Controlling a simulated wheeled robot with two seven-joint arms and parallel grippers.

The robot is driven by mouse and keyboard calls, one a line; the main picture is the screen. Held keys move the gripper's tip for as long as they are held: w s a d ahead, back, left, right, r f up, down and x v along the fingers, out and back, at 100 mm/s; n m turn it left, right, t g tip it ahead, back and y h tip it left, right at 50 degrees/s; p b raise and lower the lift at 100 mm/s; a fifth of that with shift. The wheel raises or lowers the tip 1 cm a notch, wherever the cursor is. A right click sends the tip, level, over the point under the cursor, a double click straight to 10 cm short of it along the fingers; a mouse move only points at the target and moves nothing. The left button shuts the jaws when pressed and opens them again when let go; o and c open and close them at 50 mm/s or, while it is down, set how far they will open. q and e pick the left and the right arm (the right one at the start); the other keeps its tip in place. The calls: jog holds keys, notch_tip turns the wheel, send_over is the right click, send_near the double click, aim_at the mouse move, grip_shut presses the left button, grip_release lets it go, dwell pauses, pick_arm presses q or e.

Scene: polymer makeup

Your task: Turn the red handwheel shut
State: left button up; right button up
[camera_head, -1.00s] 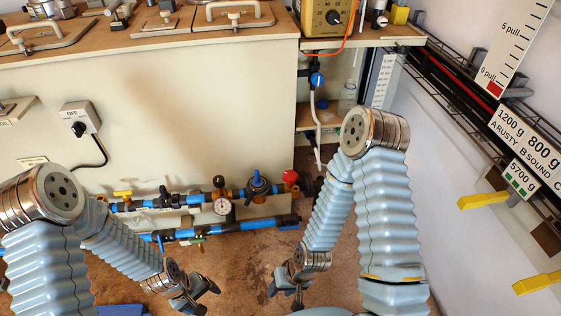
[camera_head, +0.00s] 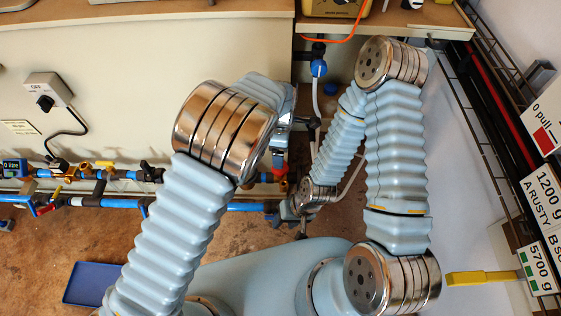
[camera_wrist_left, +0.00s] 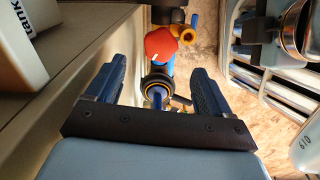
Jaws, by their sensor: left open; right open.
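The red handwheel (camera_head: 281,166) shows as a small red patch at the right end of the upper pipe run in the head view, partly hidden by my left wrist. In the left wrist view the red handwheel (camera_wrist_left: 161,43) is a rounded red piece beyond the fingertips, roughly centred between them. My left gripper (camera_wrist_left: 156,80) is open, its two dark fingers apart and not visibly touching the wheel. My right gripper (camera_head: 289,214) is open and empty, low near the right end of the lower blue pipe.
A blue-and-black fitting (camera_wrist_left: 157,88) lies between my left fingers in the picture. A brass piece (camera_wrist_left: 182,32) adjoins the wheel. The cabinet wall (camera_head: 190,90) stands close behind the pipes. A blue tray (camera_head: 92,284) lies on the floor. Open floor (camera_head: 90,240) lies left of my arm.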

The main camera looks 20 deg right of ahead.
pick_arm(q)
notch_tip(320, 180, down, 8)
jog(key=shift+a+f, duration=0.1)
jog(key=c, duration=1)
